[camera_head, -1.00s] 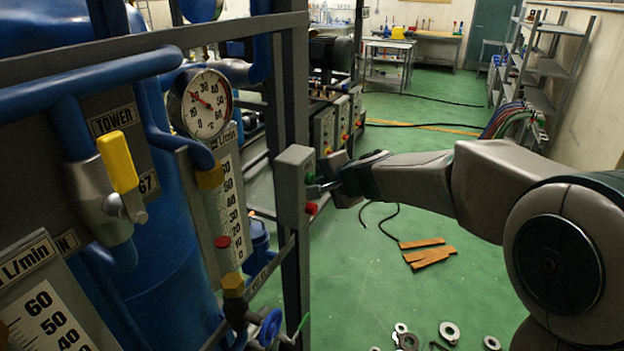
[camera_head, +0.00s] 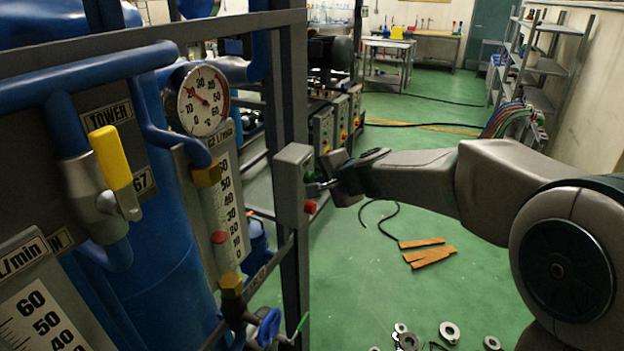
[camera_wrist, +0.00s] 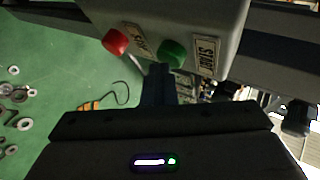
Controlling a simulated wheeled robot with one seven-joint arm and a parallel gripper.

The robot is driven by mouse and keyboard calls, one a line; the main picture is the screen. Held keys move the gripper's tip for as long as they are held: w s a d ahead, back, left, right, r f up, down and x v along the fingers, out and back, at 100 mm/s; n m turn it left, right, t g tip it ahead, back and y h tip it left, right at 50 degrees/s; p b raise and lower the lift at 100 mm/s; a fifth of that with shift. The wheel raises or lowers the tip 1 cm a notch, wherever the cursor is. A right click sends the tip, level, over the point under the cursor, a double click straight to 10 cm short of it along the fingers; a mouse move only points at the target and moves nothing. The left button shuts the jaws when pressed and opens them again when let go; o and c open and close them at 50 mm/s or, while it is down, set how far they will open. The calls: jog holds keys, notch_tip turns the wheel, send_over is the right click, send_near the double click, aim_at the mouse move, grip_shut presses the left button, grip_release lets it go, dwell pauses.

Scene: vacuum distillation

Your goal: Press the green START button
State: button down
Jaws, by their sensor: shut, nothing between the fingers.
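The green START button (camera_head: 308,177) is on the side of a grey control box (camera_head: 292,180) fixed to the dark frame post. It also shows in the wrist view (camera_wrist: 172,54), beside a label plate. A red button (camera_head: 310,207) sits below it on the same box, and shows at the left in the wrist view (camera_wrist: 115,41). My gripper (camera_head: 316,187) is shut and empty, its fingertips right at the green button. In the wrist view the fingertips (camera_wrist: 158,70) end close beside the green button's edge. I cannot tell whether they touch it.
Wooden pieces (camera_head: 430,256) and metal rings (camera_head: 449,331) lie on the green floor. Shelves (camera_head: 540,70) stand at the right wall.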

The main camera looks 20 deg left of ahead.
jog(key=shift+s+d+b, duration=0.15)
jog(key=shift+d+b, duration=0.5)
jog(key=shift+d, duration=0.7)
jog(key=shift+s+d+b, duration=0.15)
jog(key=shift+d+b, duration=0.45)
jog(key=shift+d, duration=0.75)
jog(key=s+d+f+n+g+h, duration=0.1)
jog(key=s+d+f+n+h, duration=0.1)
jog(key=s+d, duration=0.6)
jog(key=s+d+f+n+g+h, duration=0.2)
jog(key=s+d+f+h, duration=0.2)
jog(key=s+d, duration=0.5)
jog(key=s+d+f+n+g+h, duration=0.1)
jog(key=s+d+f+n+h, duration=0.1)
jog(key=s+d, duration=0.7)
jog(key=d+f+h, duration=0.1)
jog(key=d+f, duration=0.1)
jog(key=d, duration=0.4)
